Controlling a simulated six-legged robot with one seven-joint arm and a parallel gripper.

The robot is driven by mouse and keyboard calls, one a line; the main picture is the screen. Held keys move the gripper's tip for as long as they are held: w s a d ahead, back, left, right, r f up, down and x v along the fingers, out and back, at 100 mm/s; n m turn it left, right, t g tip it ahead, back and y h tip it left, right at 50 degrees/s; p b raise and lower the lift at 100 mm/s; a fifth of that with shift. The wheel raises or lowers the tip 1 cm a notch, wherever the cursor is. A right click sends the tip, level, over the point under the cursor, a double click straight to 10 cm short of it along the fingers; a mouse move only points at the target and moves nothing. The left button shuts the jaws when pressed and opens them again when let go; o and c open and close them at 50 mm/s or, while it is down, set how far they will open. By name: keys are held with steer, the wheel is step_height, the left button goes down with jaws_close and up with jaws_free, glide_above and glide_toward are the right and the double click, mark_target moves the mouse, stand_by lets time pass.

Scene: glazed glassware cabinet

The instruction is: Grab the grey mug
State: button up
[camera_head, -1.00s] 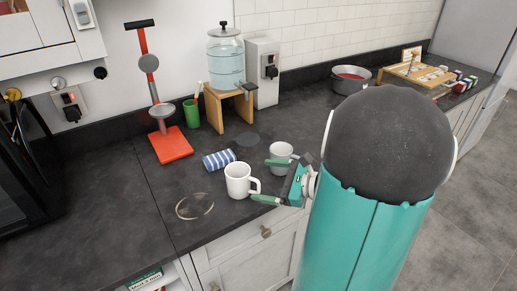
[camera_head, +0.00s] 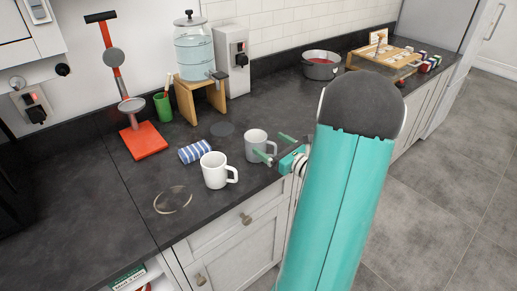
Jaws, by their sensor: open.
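The grey mug (camera_head: 256,146) stands upright on the dark counter near its front edge, with its handle to the right. A white mug (camera_head: 214,171) stands just in front of it and to its left, handle also to the right. My gripper (camera_head: 274,148) is open at the right side of the grey mug. One green finger overlaps the mug's lower front in the picture and the other is behind, near the handle side. I cannot tell whether the fingers touch the mug.
A blue-striped cloth roll (camera_head: 195,152) and a clear round dish (camera_head: 172,200) lie to the left. Behind are a red-based stand (camera_head: 143,141), a green cup (camera_head: 163,107) and a drink dispenser on a wooden stand (camera_head: 200,98). A pot (camera_head: 321,66) stands farther right.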

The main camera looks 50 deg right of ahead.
mark_target(263, 141)
steer(key=w, duration=0.5)
steer(key=shift+a, duration=0.1)
steer(key=c, duration=1.3)
